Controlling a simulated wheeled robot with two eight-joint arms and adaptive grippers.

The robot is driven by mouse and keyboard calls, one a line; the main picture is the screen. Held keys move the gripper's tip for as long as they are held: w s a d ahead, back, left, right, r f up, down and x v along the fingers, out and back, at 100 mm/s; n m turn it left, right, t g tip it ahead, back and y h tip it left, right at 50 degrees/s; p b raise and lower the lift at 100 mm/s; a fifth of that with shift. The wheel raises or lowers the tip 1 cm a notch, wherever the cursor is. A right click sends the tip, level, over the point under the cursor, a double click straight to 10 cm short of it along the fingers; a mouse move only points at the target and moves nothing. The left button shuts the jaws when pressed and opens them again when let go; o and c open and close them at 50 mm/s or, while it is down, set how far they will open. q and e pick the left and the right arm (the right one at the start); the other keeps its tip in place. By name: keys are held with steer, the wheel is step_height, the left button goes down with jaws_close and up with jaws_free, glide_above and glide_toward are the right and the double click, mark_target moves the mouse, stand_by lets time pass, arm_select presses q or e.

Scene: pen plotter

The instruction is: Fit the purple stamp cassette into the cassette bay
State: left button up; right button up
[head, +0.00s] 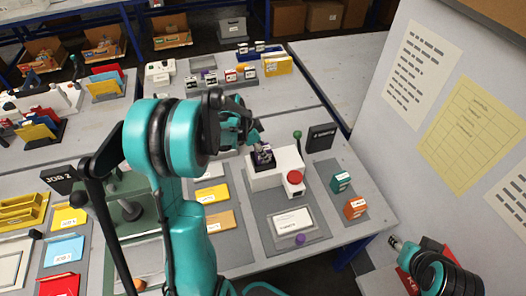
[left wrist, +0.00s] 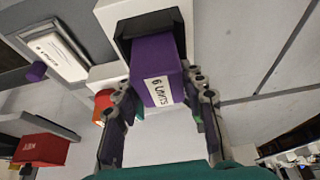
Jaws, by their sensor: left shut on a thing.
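The purple stamp cassette (left wrist: 155,60) carries a white label reading "6 UNITS" in the left wrist view. My left gripper (left wrist: 162,88) is shut on it, one finger on each side of the labelled end. The cassette's far end is at the black-framed cassette bay (left wrist: 122,36), seemingly within its mouth; I cannot tell how deep.
The machine has a red button (head: 295,177) and a green-knobbed lever (head: 297,135). Green (head: 341,182) and orange (head: 355,208) cassettes stand to its right. A tray with a white card (head: 292,222) lies in front. A wall panel rises at the right.

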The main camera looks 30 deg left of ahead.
arm_select(q)
steer(key=shift+r, duration=0.1)
steer(key=o, duration=1.2)
steer(key=shift+f, duration=0.2)
